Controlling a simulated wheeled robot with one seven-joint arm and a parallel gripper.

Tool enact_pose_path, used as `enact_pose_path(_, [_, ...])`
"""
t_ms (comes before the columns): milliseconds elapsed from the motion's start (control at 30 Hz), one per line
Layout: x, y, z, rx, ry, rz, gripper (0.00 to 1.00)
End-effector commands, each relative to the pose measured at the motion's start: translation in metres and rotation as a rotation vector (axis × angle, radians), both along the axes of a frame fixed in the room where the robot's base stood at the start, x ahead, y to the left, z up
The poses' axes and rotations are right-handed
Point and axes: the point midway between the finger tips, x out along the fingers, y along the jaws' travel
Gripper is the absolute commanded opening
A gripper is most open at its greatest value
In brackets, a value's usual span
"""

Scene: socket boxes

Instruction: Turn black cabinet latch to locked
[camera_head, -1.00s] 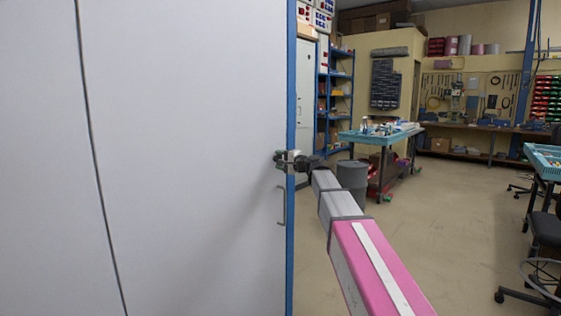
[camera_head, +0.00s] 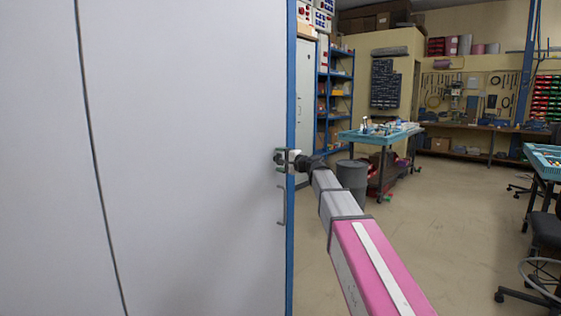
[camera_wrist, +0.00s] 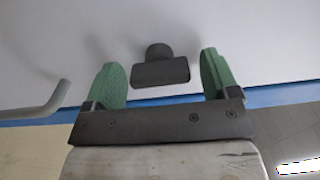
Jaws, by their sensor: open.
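The black latch (camera_wrist: 160,72) sticks out from the pale cabinet door (camera_head: 190,130). In the wrist view it is a dark rounded knob with a wider flat bar at its near end. The bar lies level across the picture. My gripper (camera_wrist: 163,78) is open, with one green finger on each side of the latch and a visible gap to each. Nothing is held. In the head view my gripper (camera_head: 281,158) is at the door's right edge, and I cannot make out the latch there.
A grey bar handle (camera_head: 282,205) is on the door below my gripper; it also shows at the left of the wrist view (camera_wrist: 42,104). A blue edge (camera_head: 290,245) borders the door. A grey bin (camera_head: 352,180) and a blue-topped table (camera_head: 380,134) stand behind.

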Motion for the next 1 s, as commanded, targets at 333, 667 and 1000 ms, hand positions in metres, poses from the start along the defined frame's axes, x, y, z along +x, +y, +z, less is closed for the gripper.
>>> enact_pose_path(333, [-0.038, -0.045, -0.001, 0.0, 0.0, -0.003, 0.81])
enact_pose_path(667, [-0.063, -0.079, 0.0, 0.001, 0.001, -0.001, 0.81])
enact_pose_path(1000, [-0.065, -0.083, 0.0, 0.001, 0.001, 0.0, 0.81])
